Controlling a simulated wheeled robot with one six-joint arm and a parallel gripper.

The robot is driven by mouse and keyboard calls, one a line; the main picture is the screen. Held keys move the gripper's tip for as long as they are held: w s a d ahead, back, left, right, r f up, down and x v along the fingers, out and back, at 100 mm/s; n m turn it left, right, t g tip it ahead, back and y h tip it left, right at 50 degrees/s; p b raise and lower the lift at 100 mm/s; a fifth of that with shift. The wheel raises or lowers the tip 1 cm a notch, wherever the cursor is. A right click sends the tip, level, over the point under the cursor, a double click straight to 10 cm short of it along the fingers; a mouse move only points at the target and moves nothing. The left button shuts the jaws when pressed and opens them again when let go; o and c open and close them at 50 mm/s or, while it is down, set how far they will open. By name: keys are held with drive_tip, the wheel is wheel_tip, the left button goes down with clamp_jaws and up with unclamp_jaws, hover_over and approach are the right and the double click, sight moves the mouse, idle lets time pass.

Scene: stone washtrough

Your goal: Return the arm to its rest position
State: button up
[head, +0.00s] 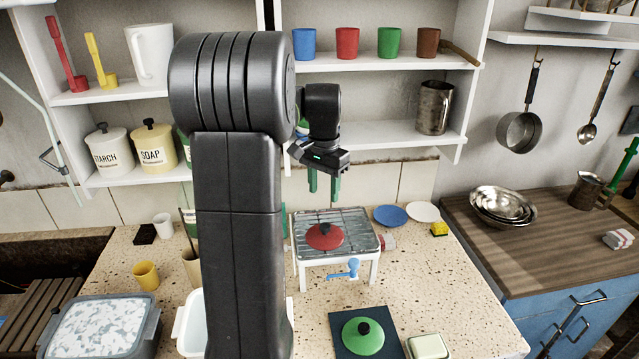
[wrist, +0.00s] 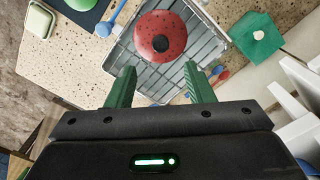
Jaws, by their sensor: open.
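My gripper (head: 324,182) hangs above the speckled counter, in front of the lower shelf, its green fingers pointing down. In the wrist view my gripper (wrist: 160,88) shows its two green fingers spread apart with nothing between them. Below it is a wire rack (head: 351,228) on a white stand, with a red lid (head: 324,237) with a dark knob lying on it. The red lid also shows in the wrist view (wrist: 160,40), beyond the fingertips and apart from them. My arm hides part of the counter and shelves in the head view.
Shelves hold coloured mugs (head: 347,43), a metal tankard (head: 433,107) and labelled canisters (head: 158,145). A blue-handled item (head: 345,270), a green lid (head: 362,336) on a dark board, and plates (head: 390,216) lie on the counter.

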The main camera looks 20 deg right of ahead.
sight(324, 227)
wheel_tip(324, 227, down, 12)
drive_tip(key=shift+f+p, duration=0.15)
drive_tip(key=shift+p, duration=0.3)
wheel_tip(324, 227, up, 3)
drive_tip(key=shift+f, duration=0.2)
drive_tip(key=shift+r, duration=0.3)
